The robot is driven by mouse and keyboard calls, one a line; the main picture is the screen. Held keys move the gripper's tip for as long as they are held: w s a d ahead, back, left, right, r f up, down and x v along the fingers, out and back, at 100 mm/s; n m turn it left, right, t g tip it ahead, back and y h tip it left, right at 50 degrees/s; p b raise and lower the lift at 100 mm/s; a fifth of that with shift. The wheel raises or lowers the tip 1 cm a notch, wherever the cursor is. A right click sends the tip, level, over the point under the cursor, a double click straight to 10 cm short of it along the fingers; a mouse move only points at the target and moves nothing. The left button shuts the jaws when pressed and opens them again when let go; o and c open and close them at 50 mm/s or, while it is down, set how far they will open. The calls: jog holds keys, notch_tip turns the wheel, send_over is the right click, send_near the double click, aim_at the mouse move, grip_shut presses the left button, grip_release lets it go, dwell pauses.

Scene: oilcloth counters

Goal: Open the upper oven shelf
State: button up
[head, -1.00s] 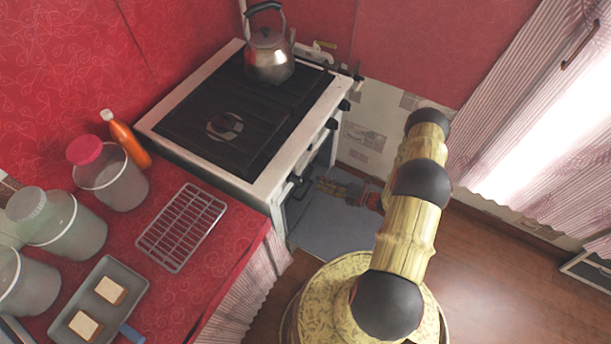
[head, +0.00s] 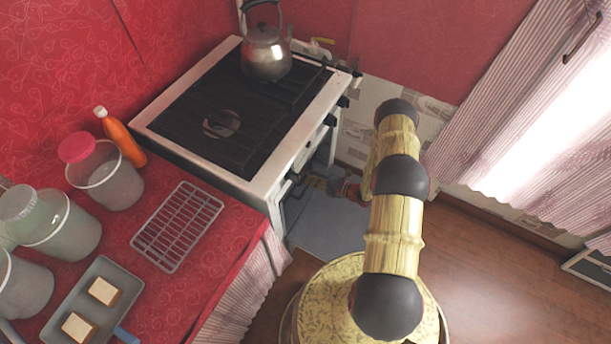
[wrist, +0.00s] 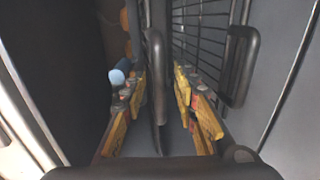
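The oven (head: 269,187) has its grey door (head: 325,222) folded down. In the wrist view, turned sideways, I look into the oven. A dark upright edge with a handle-like bar (wrist: 156,75), apparently the upper shelf, stands between the fingers of my gripper (wrist: 160,92). My gripper is open, with a yellow finger on each side of the bar; I cannot tell whether they touch it. A second wire shelf (wrist: 200,35) with a black handle (wrist: 240,68) lies to the right. In the head view my gripper (head: 312,183) is at the oven's front, its tips mostly hidden.
A blue-tipped item (wrist: 118,74) and orange pieces lie left of the bar. A kettle (head: 266,58) stands on the hob (head: 225,110). The left counter (head: 225,232) holds a wire rack (head: 178,226), jars, an orange bottle (head: 122,139) and a tray (head: 100,262).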

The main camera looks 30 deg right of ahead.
jog(key=shift+c, duration=0.8)
grip_shut()
